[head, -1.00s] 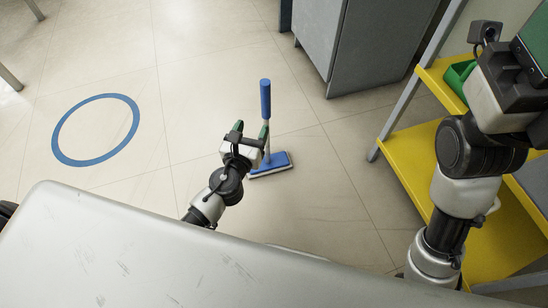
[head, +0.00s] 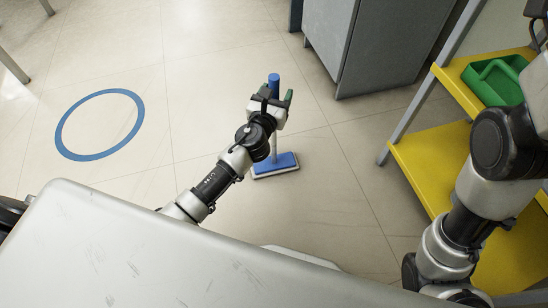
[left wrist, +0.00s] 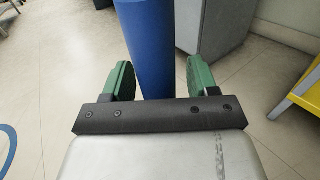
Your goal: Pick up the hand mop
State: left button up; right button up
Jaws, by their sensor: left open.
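The hand mop stands upright on the tiled floor, with a blue flat head (head: 275,164), a thin pale pole and a blue handle (head: 274,80) at its top. My left gripper (head: 276,98) is open at the height of the handle and hides part of it in the head view. In the left wrist view the blue handle (left wrist: 148,50) stands between the two green fingers of my left gripper (left wrist: 157,80), with a gap visible on the right side. My right arm is at the right edge of the head view; its gripper is out of view.
A blue ring (head: 100,125) is marked on the floor at the left. A grey cabinet (head: 375,45) stands behind the mop. A yellow shelf (head: 430,160) with a green tray (head: 497,80) is at the right. The floor around the mop is clear.

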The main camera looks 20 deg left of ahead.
pick_arm(q)
jog(key=shift+c, duration=0.4)
jog(key=shift+w, duration=0.1)
jog(key=c, duration=0.9)
jog(key=shift+r, duration=0.2)
